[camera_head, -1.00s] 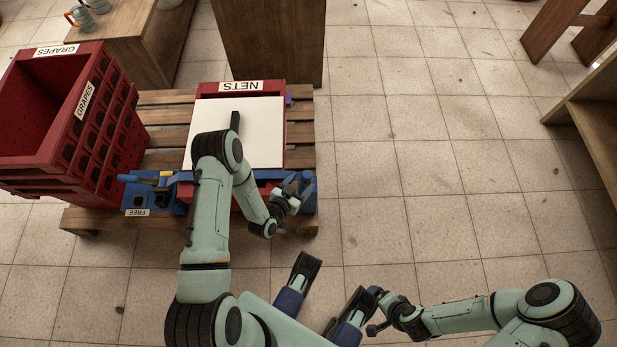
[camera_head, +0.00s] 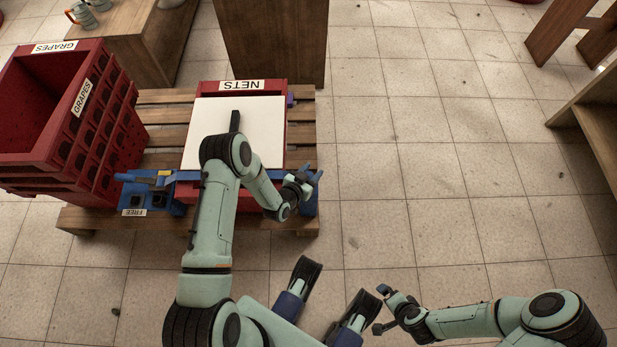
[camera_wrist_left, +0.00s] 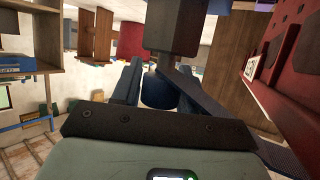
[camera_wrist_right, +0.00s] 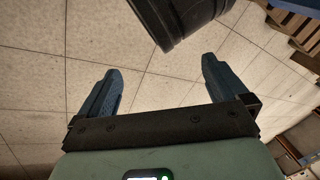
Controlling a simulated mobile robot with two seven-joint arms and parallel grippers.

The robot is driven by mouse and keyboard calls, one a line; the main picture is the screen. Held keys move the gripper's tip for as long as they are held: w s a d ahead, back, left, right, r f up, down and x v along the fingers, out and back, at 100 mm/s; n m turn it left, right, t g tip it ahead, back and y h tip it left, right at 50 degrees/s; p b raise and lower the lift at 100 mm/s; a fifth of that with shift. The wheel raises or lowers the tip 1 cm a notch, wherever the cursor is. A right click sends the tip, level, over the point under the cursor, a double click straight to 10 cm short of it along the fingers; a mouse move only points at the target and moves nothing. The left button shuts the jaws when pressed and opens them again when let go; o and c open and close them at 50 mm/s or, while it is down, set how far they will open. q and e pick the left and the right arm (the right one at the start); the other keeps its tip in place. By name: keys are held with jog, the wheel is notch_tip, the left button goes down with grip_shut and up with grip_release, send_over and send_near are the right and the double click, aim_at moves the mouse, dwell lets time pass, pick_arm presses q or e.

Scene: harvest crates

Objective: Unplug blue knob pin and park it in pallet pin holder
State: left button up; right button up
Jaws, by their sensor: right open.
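My left gripper (camera_head: 312,177) is at the right end of the blue bar (camera_head: 184,176) across the front of the NETS crate (camera_head: 240,86). In the left wrist view a blue knob (camera_wrist_left: 156,92) sits between its narrowed fingers, under a dark block (camera_wrist_left: 172,25); the fingers look closed on it. Whether the pin is still seated is hidden. A blue holder (camera_head: 152,192) marked FREE, with dark square sockets, is at the front left of the pallet (camera_head: 85,217). My right gripper (camera_wrist_right: 160,85) is open and empty above the floor, far from the pallet.
Red GRAPES crates (camera_head: 50,150) are stacked on the pallet's left, close to the holder. A white panel (camera_head: 260,120) lies on the NETS crate. A wooden cabinet (camera_head: 270,40) stands behind.

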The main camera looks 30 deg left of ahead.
pick_arm(q)
jog(key=c, duration=0.5)
notch_tip(320, 180, up, 20)
jog(key=p, duration=0.5)
pick_arm(e)
jog(key=s+a+r+g+y, duration=0.1)
jog(key=s+a+r+g, duration=0.1)
jog(key=s+r, duration=0.4)
jog(key=shift+s+a+n+g, duration=0.3)
jog(key=shift+s+a, duration=0.55)
jog(key=shift+s, duration=0.05)
pick_arm(q)
jog(key=shift+r, duration=0.15)
pick_arm(e)
jog(key=shift+r, duration=0.1)
pick_arm(q)
jog(key=shift+r+p, duration=1.65)
jog(key=shift+r, duration=0.95)
pick_arm(e)
jog(key=shift+w+r, duration=0.2)
jog(key=shift+r, duration=1.45)
